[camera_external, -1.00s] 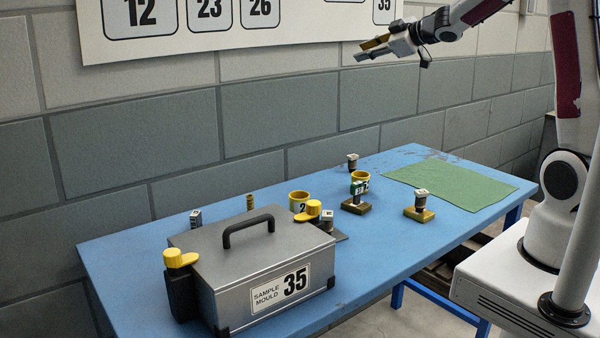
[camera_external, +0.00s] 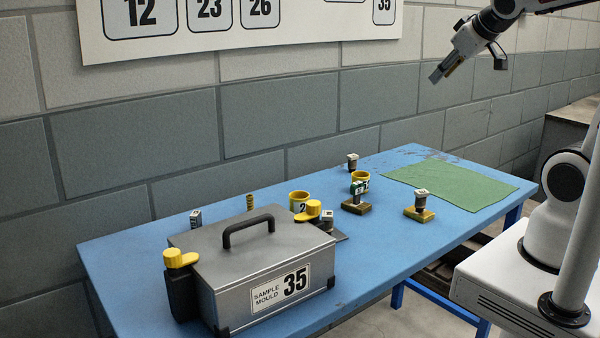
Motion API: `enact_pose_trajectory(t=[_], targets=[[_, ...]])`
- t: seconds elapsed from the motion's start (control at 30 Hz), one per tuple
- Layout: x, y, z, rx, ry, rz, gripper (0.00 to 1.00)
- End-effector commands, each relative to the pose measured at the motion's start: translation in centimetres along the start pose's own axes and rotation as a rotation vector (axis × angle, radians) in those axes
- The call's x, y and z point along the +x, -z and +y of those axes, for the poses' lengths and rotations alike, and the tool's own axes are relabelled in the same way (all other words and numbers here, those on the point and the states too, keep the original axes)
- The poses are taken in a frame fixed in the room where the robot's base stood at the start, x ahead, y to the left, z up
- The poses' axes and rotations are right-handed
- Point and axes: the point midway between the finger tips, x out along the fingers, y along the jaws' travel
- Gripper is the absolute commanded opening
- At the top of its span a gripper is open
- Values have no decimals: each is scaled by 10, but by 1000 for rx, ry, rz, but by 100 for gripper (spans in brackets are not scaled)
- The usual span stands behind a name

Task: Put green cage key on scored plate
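The green cage key (camera_external: 357,187) is a small dark piece with a green top and a pale label. It stands upright on a square brass-coloured base (camera_external: 357,207), right of the table's middle. A thin dark plate (camera_external: 341,237) shows partly from behind the metal mould box; I cannot tell whether it is the scored plate, as no score marks can be made out. My gripper (camera_external: 440,74) is high above the table, up and right of the key and far from it, pointing down-left. Its fingers overlap in this view, so its opening is unclear. Nothing is visibly held.
The mould box (camera_external: 222,262), labelled 35, fills the front left. Yellow rings (camera_external: 299,201) (camera_external: 361,177) and another small key on a brass base (camera_external: 420,210) stand nearby. Another pale-topped key (camera_external: 352,162) is behind. The green mat (camera_external: 452,184) at right is bare.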

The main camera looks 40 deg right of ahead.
Motion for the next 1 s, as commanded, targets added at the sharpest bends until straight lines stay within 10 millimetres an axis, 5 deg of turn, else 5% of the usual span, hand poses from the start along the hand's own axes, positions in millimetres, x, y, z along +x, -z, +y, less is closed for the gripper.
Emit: enact_pose_trajectory(t=[0.3,0.5,1.0], targets=[[-52,-99,-53,99,149,-191,27],[-73,-138,-79,124,230,-272,27],[-79,-149,-87,129,255,-296,27]])
